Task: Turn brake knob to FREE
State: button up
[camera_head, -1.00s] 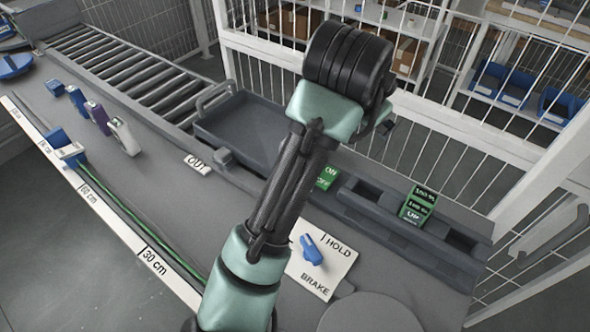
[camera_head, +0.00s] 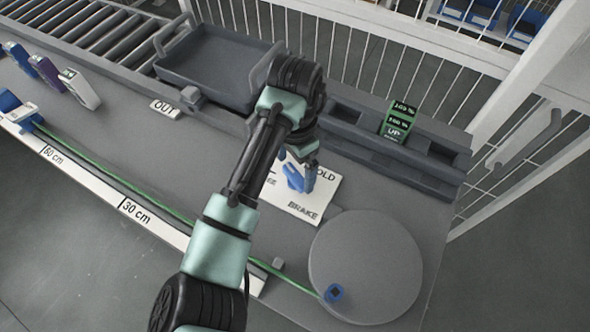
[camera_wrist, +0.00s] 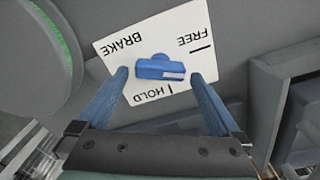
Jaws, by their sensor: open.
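The blue brake knob (camera_head: 292,177) sits on a white plate (camera_head: 313,207) lettered BRAKE, with HOLD and FREE marks. In the wrist view, the knob (camera_wrist: 160,67) is an elongated bar lying crosswise, with a small white patch near its HOLD side. The HOLD tick is just below it and the FREE tick is at upper right. My gripper (camera_wrist: 159,75) is open, with one blue finger on each side of the knob. Gaps show between fingers and knob in the picture; their height over the plate is hard to tell. In the head view my arm and gripper partly cover the plate.
A round grey disc (camera_head: 366,250) with a small blue piece (camera_head: 334,293) lies right of the plate. A grey tray (camera_head: 212,62) is at the back left. A green cord (camera_head: 120,182) runs along the front scale.

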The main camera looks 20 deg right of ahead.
jog(key=shift+f, duration=1.25)
jog(key=c, duration=1.1)
jog(key=shift+r+n+p, duration=0.3)
jog(key=shift+n+p, duration=0.2)
jog(key=shift+p, duration=0.4)
jog(key=shift+c, duration=0.2)
jog(key=shift+d+n+p, duration=0.1)
jog(key=shift+n+p, duration=0.9)
jog(key=shift+p, duration=0.25)
jog(key=shift+f+n+p, duration=0.1)
jog(key=shift+n+p, duration=0.65)
jog(key=shift+n, duration=0.15)
jog(key=shift+f+n, duration=0.15)
jog(key=shift+n, duration=0.15)
jog(key=o, duration=1.1)
